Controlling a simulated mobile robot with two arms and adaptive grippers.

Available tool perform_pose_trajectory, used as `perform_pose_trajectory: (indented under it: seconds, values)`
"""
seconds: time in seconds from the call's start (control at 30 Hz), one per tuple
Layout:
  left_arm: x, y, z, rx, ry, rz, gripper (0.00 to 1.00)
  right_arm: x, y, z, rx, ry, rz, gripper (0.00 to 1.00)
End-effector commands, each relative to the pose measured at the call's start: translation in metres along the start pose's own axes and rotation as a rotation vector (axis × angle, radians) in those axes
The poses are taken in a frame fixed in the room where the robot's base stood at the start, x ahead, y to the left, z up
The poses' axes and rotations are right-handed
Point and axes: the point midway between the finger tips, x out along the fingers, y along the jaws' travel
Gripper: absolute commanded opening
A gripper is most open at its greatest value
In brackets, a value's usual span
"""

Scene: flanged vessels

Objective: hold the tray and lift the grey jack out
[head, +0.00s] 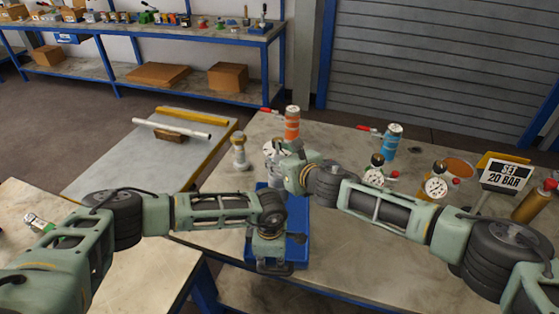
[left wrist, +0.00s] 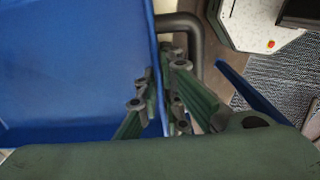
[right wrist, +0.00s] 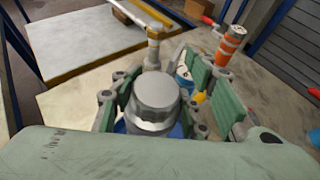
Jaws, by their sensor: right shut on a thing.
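The blue tray (head: 298,222) stands on the workbench, partly covered by my arms. My left gripper (head: 268,262) is at the tray's near side. In the left wrist view its fingers (left wrist: 162,98) are on either side of the tray's wall (left wrist: 75,70), closed on it. My right gripper (head: 280,160) is over the tray's far end.
A pale metal fitting (head: 239,152) stands left of the tray. An orange cylinder (head: 292,123) and a blue cylinder (head: 391,142) stand behind. Gauges (head: 436,187) and a sign (head: 505,174) are to the right. The front right bench is clear.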

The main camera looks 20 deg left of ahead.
Motion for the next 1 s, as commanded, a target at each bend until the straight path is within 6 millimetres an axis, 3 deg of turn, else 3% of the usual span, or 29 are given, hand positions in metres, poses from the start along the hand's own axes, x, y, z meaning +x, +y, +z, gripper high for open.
perform_pose_trajectory:
  seconds: [0.2, 0.57, 0.77, 1.0]
  values:
    - [0.0, 0.0, 0.0, 0.001, 0.0, -0.001, 0.27, 0.0, 0.001, 0.003, 0.0, -0.005, 0.002, 0.0]
    - [-0.004, 0.0, 0.0, 0.001, 0.0, 0.0, 0.27, 0.0, 0.001, 0.003, 0.0, -0.005, 0.002, 0.0]
    - [-0.031, 0.001, 0.0, 0.001, 0.0, 0.002, 0.27, 0.0, 0.001, 0.003, 0.0, -0.004, 0.002, 0.0]
    - [-0.08, 0.002, 0.0, 0.0, -0.001, 0.002, 0.27, 0.0, 0.001, 0.003, 0.0, -0.005, 0.002, 0.0]
